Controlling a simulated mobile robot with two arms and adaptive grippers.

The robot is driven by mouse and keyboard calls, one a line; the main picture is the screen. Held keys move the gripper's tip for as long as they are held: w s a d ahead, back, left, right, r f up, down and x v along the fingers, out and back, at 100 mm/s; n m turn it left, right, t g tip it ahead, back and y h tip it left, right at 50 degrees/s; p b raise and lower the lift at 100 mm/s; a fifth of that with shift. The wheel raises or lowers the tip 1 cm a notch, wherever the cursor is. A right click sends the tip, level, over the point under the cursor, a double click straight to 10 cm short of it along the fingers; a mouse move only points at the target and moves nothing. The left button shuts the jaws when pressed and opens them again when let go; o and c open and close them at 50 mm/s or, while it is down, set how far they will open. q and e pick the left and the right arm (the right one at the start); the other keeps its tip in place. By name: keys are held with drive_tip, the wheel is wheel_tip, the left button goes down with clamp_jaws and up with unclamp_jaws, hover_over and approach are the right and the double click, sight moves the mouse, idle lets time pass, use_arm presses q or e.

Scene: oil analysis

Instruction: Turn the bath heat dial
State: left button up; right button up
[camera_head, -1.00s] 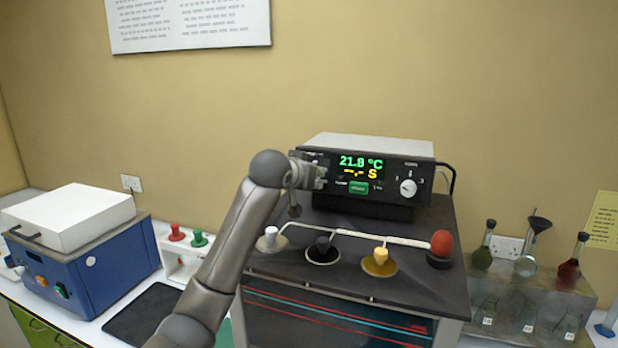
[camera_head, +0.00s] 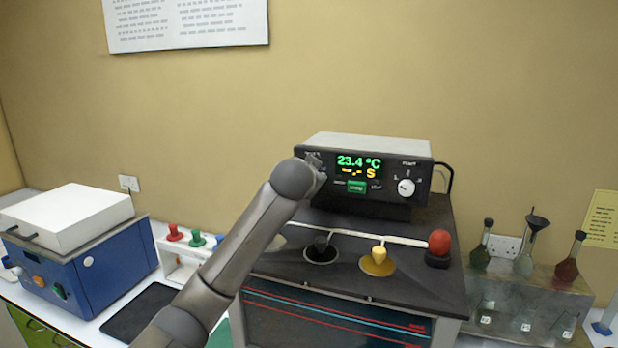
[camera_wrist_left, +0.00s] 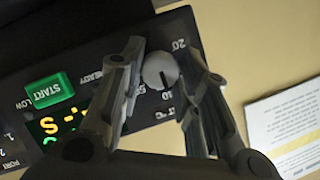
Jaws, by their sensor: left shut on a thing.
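The black control unit (camera_head: 415,199) stands on top of the dark bath cabinet and shows 23.4 °C in green, with dashes and an S in yellow below. The bath heat dial (camera_wrist_left: 160,71) is a round grey knob in the left wrist view, near the panel's end, beside the display. In the head view my left arm hides it. My left gripper (camera_head: 313,162) is at the panel's left end, its two fingers on either side of the dial and shut on it. My right gripper is in neither view.
A white pointer knob (camera_head: 406,187) and a green START button (camera_head: 357,187) are on the same panel. Flasks are at right, a blue machine (camera_head: 95,262) at left.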

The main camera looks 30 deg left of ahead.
use_arm(q)
drive_tip(key=shift+f, duration=0.2)
drive_tip(key=o, duration=0.9)
drive_tip(key=shift+o, duration=0.5)
drive_tip(key=shift+r, duration=0.15)
drive_tip(key=shift+s+d, duration=0.1)
drive_tip(key=shift+s, duration=0.05)
drive_tip(key=v, duration=1.1)
drive_tip(key=shift+s+r, duration=0.2)
drive_tip(key=shift+s, duration=0.15)
drive_tip(key=shift+d+f, duration=0.1)
drive_tip(key=shift+d, duration=0.1)
